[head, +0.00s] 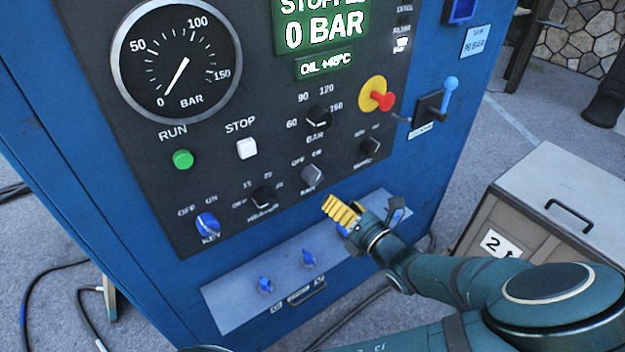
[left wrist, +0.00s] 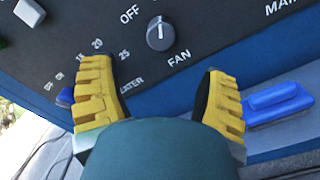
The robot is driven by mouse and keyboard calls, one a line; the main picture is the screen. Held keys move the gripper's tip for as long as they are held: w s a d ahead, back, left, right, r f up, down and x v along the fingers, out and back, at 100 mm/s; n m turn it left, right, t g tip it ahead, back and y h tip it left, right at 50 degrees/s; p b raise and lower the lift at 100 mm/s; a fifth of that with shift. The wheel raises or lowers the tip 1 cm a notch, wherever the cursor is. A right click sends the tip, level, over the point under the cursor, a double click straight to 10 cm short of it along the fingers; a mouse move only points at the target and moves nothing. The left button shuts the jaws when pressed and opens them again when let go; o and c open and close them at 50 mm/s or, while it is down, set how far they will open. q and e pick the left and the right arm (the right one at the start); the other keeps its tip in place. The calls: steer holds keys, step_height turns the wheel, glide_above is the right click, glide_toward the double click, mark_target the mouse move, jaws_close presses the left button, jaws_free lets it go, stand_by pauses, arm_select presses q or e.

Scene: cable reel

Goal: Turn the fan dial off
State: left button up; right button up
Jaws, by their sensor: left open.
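The fan dial (head: 312,173) is a grey round knob low on the black control panel, with OFF and ON printed above it. In the left wrist view the fan dial (left wrist: 160,34) sits above and between my fingers, with FAN printed below it. Its white mark points up, to the right of the OFF word; ON is out of that view. My left gripper (head: 342,210) has yellow ridged fingers and is just below and right of the dial. In the left wrist view the left gripper (left wrist: 160,68) is open and empty, its fingers apart from the dial. My right gripper is not visible.
The heater dial (head: 262,197) and key switch (head: 207,225) lie left of the fan dial, another black dial (head: 371,147) right. A sloped shelf (head: 240,308) with blue valves (head: 308,258) juts out below. A red-and-yellow emergency stop (head: 378,95) is above right. A crate (head: 545,190) stands at the right.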

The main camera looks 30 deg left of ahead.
mark_target(316, 181)
arm_select(q)
steer(key=b+x, duration=0.2)
steer(key=x, duration=0.8)
steer(key=shift+w+a, duration=0.1)
steer(key=shift+a, duration=0.3)
steer(key=c, duration=1.2)
